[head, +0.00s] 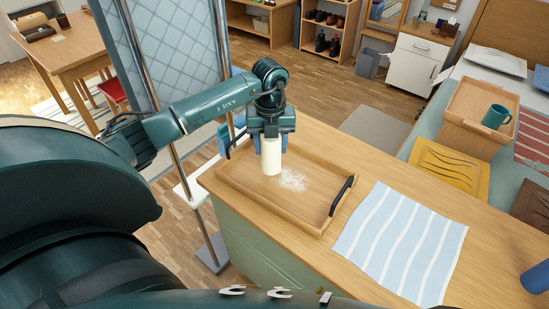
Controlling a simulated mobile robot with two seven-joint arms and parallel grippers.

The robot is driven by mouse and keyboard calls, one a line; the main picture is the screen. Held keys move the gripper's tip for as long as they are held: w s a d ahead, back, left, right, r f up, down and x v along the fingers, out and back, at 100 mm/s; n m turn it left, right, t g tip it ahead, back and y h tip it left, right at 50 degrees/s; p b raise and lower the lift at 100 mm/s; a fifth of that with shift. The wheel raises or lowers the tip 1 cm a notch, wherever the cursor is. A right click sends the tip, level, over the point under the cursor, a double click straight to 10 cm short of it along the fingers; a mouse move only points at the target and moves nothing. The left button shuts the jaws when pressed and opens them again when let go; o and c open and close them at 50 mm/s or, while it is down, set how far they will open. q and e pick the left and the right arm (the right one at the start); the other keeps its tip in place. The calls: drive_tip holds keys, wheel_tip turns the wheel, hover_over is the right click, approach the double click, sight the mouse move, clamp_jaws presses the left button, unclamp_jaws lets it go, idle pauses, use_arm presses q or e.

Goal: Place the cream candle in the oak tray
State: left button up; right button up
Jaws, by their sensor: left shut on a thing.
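The cream candle (271,157) is a pale upright cylinder. My left gripper (268,138) points down and is shut on its upper part. The candle is over the left part of the oak tray (262,205), inside its rim as seen from here. I cannot tell whether its base touches the tray floor. The tray is a shallow wooden one with dark handles, lying on the wooden top of a green cabinet. A whitish patch shows on the tray floor just right of the candle. My right gripper is not in view.
A blue-and-white striped cloth (402,243) lies right of the tray. A blue cup (536,278) is at the right edge. Farther back are a yellow board (447,172) and a teal mug (496,116) on a wooden stand. A patterned screen (165,60) stands behind my left arm.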

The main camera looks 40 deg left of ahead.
sight(271, 157)
use_arm(q)
wheel_tip(271, 157, down, 4)
drive_tip(key=shift+f, duration=0.25)
drive_tip(key=shift+f, duration=0.2)
drive_tip(key=o, duration=1.1)
drive_tip(key=shift+o, duration=0.2)
